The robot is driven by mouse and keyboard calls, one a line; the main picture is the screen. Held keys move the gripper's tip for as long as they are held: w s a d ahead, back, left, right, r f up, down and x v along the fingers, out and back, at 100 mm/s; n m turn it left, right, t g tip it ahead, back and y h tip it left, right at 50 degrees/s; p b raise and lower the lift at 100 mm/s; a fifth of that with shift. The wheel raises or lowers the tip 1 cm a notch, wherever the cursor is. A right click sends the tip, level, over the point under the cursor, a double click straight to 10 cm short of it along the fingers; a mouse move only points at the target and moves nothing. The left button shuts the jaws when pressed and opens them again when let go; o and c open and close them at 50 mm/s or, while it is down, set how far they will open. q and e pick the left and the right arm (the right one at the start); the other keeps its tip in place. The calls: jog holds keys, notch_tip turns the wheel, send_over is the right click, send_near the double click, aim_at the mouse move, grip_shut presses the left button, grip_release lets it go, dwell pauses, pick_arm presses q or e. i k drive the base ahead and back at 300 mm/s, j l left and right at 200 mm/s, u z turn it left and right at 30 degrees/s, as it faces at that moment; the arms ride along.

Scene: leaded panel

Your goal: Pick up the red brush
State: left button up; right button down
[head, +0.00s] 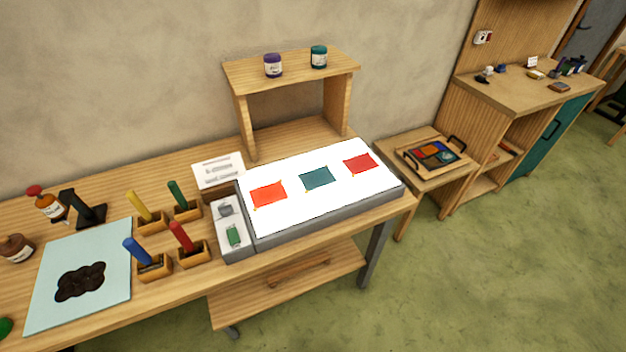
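The red brush (181,235) stands handle up in a small wooden holder (194,257) near the front edge of the workbench, left of the light panel. It leans slightly to the left. A blue brush (136,251) stands in a holder just to its left. A yellow brush (138,205) and a green brush (177,194) stand in holders behind. Neither of my grippers shows in the head view.
A grey-framed lit panel (322,225) with colored glass pieces fills the bench's right side. A grey tray (233,250) sits beside it. A pale blue sheet (115,252) with a dark blot, bottles (48,207) and a black stand (84,210) are left. A shelf (292,66) stands behind.

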aim_at(190, 249)
jog(key=u, duration=1.25)
